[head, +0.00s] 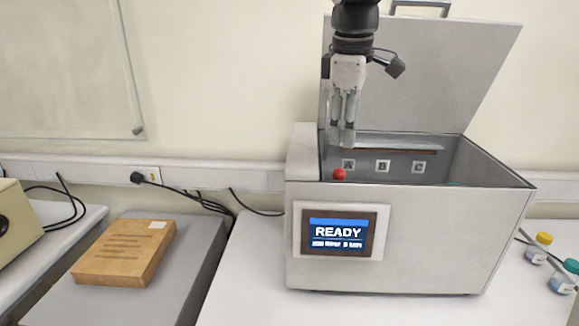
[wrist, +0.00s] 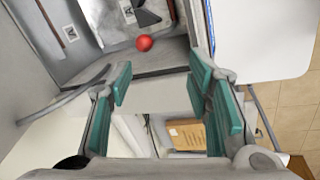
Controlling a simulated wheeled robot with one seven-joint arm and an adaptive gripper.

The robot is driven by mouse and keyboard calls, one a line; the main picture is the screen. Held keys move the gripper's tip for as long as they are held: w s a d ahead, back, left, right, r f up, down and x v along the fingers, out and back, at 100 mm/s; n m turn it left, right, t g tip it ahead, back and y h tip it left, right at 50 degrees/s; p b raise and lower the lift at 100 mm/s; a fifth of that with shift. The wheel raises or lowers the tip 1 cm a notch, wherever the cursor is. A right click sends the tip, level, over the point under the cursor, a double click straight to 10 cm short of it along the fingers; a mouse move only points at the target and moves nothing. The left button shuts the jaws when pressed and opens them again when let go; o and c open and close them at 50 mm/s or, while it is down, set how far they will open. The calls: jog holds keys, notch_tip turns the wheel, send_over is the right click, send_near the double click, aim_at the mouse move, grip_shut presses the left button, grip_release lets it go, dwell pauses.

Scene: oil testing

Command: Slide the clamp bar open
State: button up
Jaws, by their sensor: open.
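The grey test box stands on the bench with its lid (head: 420,75) raised. A red ball knob (head: 339,174) is at the left end inside it, just below my gripper (head: 342,140). The knob also shows in the wrist view (wrist: 144,43), beyond the fingertips. A light bar (head: 400,142) runs along the back inside; I take it as the clamp bar, but its link to the knob is unclear. In the wrist view my gripper (wrist: 158,88) is open, its teal pads wide apart with nothing between them. The lower part of the box's inside is hidden.
The box's front panel carries a screen (head: 338,235) reading READY. Labels A, B and C (head: 382,166) mark the back wall. The box walls and raised lid are close around my gripper. A wooden block (head: 125,252) lies to the left; small bottles (head: 539,247) stand to the right.

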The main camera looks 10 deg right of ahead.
aim_at(339, 169)
jog(key=shift+n, duration=0.6)
jog(key=w+x, duration=0.1)
jog(key=x, duration=0.4)
jog(key=p+x, duration=0.1)
jog(key=x, duration=0.4)
jog(key=w+p+x, duration=0.1)
jog(key=x, duration=0.4)
jog(key=shift+w+r, duration=0.1)
jog(key=shift+w, duration=0.3)
jog(key=shift+d, duration=0.1)
grip_shut()
